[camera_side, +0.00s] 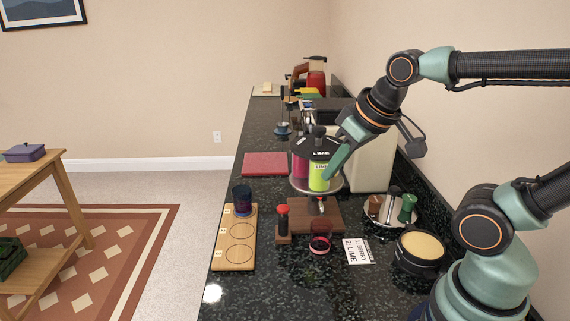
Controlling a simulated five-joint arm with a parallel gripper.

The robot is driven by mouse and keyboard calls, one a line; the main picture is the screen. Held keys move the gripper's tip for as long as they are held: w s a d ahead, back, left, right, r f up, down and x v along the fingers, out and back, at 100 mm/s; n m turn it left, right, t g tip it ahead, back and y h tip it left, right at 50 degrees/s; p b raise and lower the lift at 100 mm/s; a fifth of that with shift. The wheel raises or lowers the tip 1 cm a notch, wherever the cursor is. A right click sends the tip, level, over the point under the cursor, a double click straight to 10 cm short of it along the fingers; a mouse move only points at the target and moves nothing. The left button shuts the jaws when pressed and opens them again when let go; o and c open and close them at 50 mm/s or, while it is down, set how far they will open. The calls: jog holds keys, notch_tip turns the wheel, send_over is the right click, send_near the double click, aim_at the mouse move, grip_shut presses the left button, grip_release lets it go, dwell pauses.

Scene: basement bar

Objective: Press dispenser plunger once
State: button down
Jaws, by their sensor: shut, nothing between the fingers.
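The dispenser (306,187) stands on the dark counter, with a black top lettered LIME, a lime-green canister (318,178) in front and a magenta canister (299,168) behind on the left. A black knob (318,131) tops it. A small red-topped post (282,214) stands on a wooden block at its front left; I cannot tell which of these is the plunger. My gripper (331,174) is shut and empty, its teal fingers pointing down-left at the right side of the lime canister. I cannot tell whether they touch.
A wooden board (237,254) with ringed spots holds a dark blue cup (242,201). A card (358,251) reads 1 BERRY, 2 LIME. A round tray (377,217) with small items and a black-rimmed bowl (420,247) stand at right. A red mat (264,164) lies behind left.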

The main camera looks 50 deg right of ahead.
aim_at(281, 206)
jog(key=w+d+f+m+t, duration=0.1)
jog(key=w+f+m, duration=0.1)
jog(key=w+m, duration=0.3)
jog(key=w+d+f+m+t, duration=0.1)
jog(key=w+f+m+t, duration=0.1)
jog(key=w+m, duration=0.3)
jog(key=shift+w+f, duration=0.25)
jog(key=shift+w, duration=1.5)
jog(key=shift+f, duration=0.1)
jog(key=shift+f, duration=4.35)
jog(key=shift+d+f, duration=0.1)
jog(key=shift+f, duration=0.3)
jog(key=shift+f, duration=0.9)
jog(key=shift+r, duration=1.35)
